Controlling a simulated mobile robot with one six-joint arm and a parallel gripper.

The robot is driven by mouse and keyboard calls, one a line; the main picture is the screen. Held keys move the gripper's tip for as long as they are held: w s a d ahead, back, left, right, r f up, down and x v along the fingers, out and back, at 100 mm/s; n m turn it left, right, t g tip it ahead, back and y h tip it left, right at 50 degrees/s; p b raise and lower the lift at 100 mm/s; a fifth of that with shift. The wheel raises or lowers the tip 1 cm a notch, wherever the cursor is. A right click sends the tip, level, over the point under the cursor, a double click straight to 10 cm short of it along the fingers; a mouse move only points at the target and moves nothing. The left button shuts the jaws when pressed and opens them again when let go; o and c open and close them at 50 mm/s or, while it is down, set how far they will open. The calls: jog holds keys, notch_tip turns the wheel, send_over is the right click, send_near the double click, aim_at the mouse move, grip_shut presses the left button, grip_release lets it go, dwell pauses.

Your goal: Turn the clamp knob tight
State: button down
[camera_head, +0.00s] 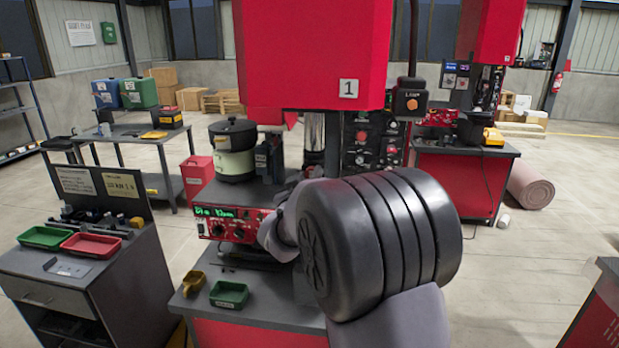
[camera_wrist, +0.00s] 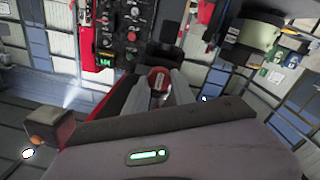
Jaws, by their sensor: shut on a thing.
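The clamp knob appears in the wrist view as a small round red piece (camera_wrist: 158,76) between the fingertips. My gripper (camera_wrist: 160,86) is shut on it, one grey finger on each side. The fingers cover the knob's sides, and its marks and turn angle are too small to tell. In the head view my large dark arm joint and grey links hide the knob and my fingertips. The bowl feeder (camera_head: 234,163), a dark-topped, pale-bodied bowl, stands at the back of the red bench, left of my arm.
A red control box (camera_head: 237,226) with a green display sits on the bench, close to my arm. A green tray (camera_head: 229,294) and a yellow scoop (camera_head: 194,282) lie at the bench's front left. A red machine housing (camera_head: 310,55) hangs above. Open floor lies to the right.

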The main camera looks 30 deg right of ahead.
jog(key=shift+f, duration=0.1)
jog(key=shift+s+d+m+y+b, duration=0.1)
jog(key=shift+m+y+b, duration=0.1)
jog(key=shift+m+b, duration=3.65)
jog(key=shift+d+m+y+b, duration=0.1)
jog(key=shift+m+y+b, duration=0.1)
jog(key=shift+m+b, duration=3.65)
jog(key=shift+a+r+m+p, duration=0.1)
jog(key=shift+r+m+p, duration=0.1)
jog(key=shift+m+p, duration=0.8)
jog(key=c, duration=1.1)
grip_release()
jog(key=shift+o, duration=0.2)
jog(key=shift+s+a, duration=0.1)
